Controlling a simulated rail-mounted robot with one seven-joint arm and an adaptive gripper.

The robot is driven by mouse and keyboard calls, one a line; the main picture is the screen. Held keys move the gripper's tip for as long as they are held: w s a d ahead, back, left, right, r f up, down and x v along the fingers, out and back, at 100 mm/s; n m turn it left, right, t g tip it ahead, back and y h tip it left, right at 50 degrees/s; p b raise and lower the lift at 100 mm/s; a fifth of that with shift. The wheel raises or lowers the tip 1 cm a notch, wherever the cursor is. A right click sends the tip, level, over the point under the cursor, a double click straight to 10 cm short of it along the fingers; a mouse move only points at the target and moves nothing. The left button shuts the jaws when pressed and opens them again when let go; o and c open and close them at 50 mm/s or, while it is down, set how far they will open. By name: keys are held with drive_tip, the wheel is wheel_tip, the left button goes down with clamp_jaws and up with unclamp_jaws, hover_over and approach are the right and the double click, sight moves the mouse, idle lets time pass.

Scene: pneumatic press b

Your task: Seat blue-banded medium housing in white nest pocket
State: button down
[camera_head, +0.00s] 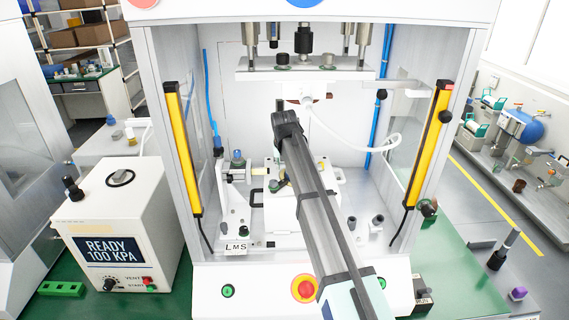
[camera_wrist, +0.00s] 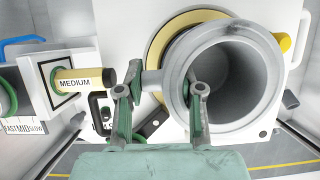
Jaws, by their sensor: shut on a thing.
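In the wrist view a grey hollow cylindrical housing (camera_wrist: 238,75) with a short side stub sits over a gold ring (camera_wrist: 165,38) on the white nest block (camera_wrist: 118,22). My gripper (camera_wrist: 162,88), with green finger pads, is shut on the housing, its fingers on either side of the stub and near wall. No blue band shows on the visible surface. The ring is partly hidden under the housing, so I cannot tell whether the housing is down in the pocket.
A gold cylinder marked MEDIUM (camera_wrist: 80,82) lies left of the nest, with a black handle (camera_wrist: 98,110) beside it. The press tooling plate (camera_head: 305,68) hangs above. Yellow light bars (camera_head: 183,150) flank the opening. A READY 100 KPA box (camera_head: 118,235) stands outside left.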

drive_tip(key=shift+f+b, duration=0.35)
drive_tip(key=shift+f, duration=0.65)
drive_tip(key=c, duration=0.7)
unclamp_jaws()
drive_tip(key=shift+o, duration=0.2)
drive_tip(key=shift+f, duration=0.1)
drive_tip(key=v, duration=1.2)
